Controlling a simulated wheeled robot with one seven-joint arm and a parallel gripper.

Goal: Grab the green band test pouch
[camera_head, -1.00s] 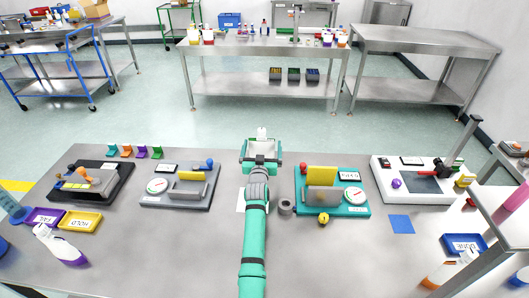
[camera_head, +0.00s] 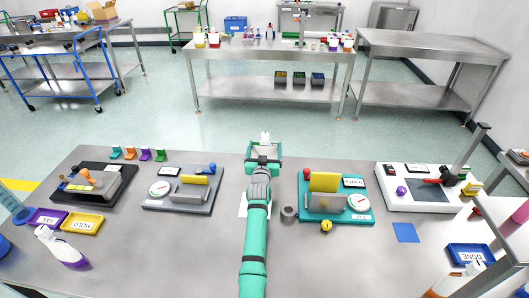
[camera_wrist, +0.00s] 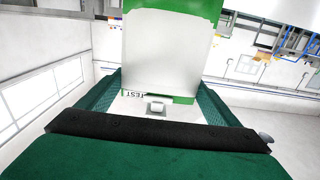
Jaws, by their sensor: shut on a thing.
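The test pouch (camera_wrist: 172,50) fills the upper middle of the wrist view as a pale panel. It has a green band along its top edge and printed TEST lettering at its lower edge. My gripper (camera_wrist: 158,92) is shut on the pouch, with teal parts on both sides of it. In the head view my gripper (camera_head: 264,150) is at the end of my outstretched arm, over the far edge of the bench. A small white piece shows at its tip there, too small to identify surely. Much of the pouch is hidden in the head view.
The near bench (camera_head: 215,235) carries a grey gauge station (camera_head: 183,190) at left and a teal station (camera_head: 335,197) at right. A white station (camera_head: 425,188) stands farther right. Yellow (camera_head: 82,223) and purple trays lie at left.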

